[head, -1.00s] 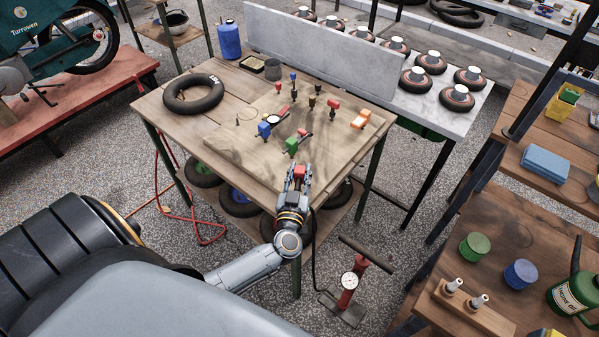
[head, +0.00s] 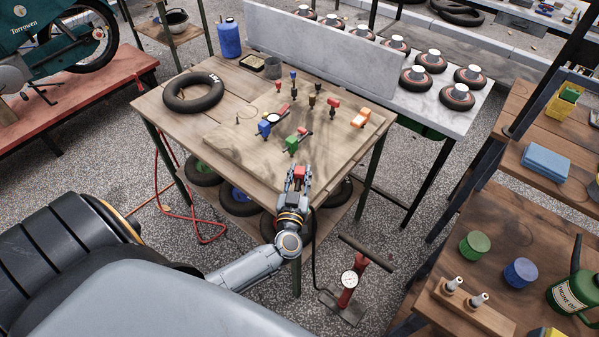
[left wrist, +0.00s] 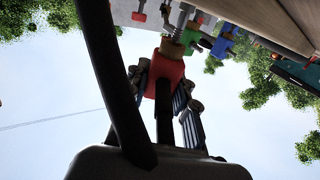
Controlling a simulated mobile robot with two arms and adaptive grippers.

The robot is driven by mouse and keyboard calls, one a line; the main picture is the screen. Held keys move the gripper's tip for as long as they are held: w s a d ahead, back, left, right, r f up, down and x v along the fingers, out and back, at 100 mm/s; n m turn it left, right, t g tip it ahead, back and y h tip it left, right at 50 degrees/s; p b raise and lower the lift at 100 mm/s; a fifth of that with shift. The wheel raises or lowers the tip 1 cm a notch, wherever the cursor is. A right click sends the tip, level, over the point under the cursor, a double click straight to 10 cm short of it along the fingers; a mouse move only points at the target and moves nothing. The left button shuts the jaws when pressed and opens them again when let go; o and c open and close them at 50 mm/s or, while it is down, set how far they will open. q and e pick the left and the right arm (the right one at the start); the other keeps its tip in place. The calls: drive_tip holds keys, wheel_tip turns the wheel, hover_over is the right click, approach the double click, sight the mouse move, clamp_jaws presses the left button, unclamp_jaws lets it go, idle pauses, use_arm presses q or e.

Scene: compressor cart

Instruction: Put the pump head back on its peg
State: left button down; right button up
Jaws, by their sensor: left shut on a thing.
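My left gripper (head: 298,172) is at the front edge of the wooden table, shut on a small red block (head: 300,173) that looks like the pump head. In the left wrist view the red pump head (left wrist: 165,78) sits between the fingers, with a brownish collar (left wrist: 173,47) at its far end. Several coloured fittings stand on the board, among them a blue one (head: 264,128), a green one (head: 291,144) and a red one (head: 333,103). I cannot tell which peg belongs to the held head. My right gripper is not in view.
A black tyre tube (head: 193,94) lies on the table's left side, near a blue canister (head: 229,40). An orange object (head: 361,118) is on the board's right. A red foot pump (head: 349,283) with a gauge stands on the floor. The board's (head: 345,147) front right is bare.

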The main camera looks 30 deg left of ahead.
use_arm(q)
drive_tip(key=shift+f+b, duration=0.3)
drive_tip(key=shift+f, duration=0.3)
drive_tip(key=c, duration=1)
unclamp_jaws()
drive_tip(key=v, duration=1.2)
drive_tip(key=shift+d+r, duration=0.1)
